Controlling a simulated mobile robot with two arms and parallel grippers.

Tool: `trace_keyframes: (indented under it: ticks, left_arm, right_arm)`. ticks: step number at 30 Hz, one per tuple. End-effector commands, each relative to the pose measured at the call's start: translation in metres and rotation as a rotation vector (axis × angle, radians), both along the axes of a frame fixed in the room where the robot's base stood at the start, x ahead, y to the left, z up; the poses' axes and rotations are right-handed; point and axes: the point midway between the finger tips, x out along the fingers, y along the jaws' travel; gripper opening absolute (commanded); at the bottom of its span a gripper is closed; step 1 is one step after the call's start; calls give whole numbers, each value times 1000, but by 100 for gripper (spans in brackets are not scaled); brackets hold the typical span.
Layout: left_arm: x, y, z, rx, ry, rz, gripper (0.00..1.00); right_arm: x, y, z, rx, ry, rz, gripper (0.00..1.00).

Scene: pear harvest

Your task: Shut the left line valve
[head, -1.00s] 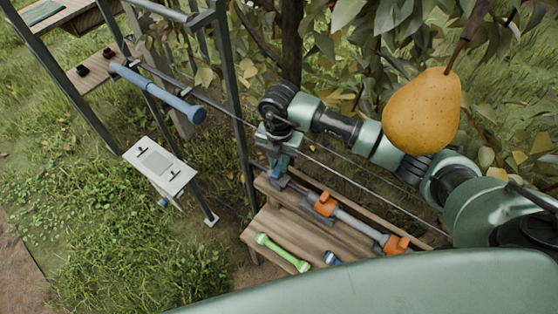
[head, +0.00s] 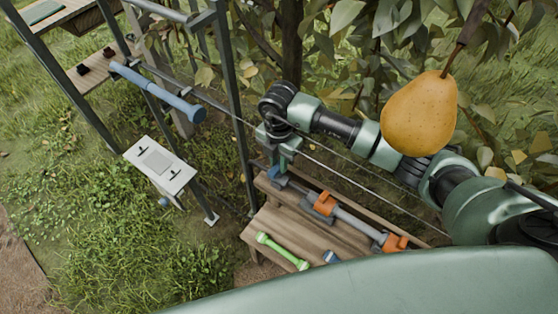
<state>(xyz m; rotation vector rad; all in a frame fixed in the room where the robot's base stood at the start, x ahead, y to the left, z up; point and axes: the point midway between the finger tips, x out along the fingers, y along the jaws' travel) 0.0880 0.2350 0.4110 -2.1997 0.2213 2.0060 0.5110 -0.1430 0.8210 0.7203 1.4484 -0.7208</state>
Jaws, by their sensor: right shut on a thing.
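A white panel (head: 159,165) on a stand at the left carries two small black T-shaped handles, a left one (head: 143,149) and a right one (head: 175,172). They look like the line valves, but they are too small to tell whether open or shut. My right gripper (head: 278,168) points down at the left end of the wooden bench, well to the right of the panel. It is shut on the blue-grey end of a long tool with orange parts (head: 325,204); its fingertips are partly hidden. My left gripper is not in view.
The wooden bench (head: 291,232) also holds a green-ended tool (head: 282,252). A large pear (head: 420,114) hangs in front of my right arm. Grass is open around the panel.

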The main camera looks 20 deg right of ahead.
Motion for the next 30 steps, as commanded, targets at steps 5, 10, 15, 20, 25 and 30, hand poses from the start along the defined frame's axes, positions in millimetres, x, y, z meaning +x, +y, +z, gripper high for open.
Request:
trace_keyframes:
  ticks: [5, 10, 15, 20, 25, 30]
  left_arm:
    - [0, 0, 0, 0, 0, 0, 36]
    - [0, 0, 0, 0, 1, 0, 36]
    - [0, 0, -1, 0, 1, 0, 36]
    - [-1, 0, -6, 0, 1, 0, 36]
    - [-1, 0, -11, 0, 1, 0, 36]
    - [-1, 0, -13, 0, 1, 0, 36]
  right_arm:
    - [1, 0, 1, 0, -2, -3, 42]
    - [0, 0, 0, 1, -1, -1, 42]
    - [1, 0, 5, 1, -2, -1, 42]
    - [2, 0, 28, 1, -7, 1, 42]
    - [1, 0, 57, 2, -5, 1, 42]
    - [1, 0, 75, 1, -2, -2, 42]
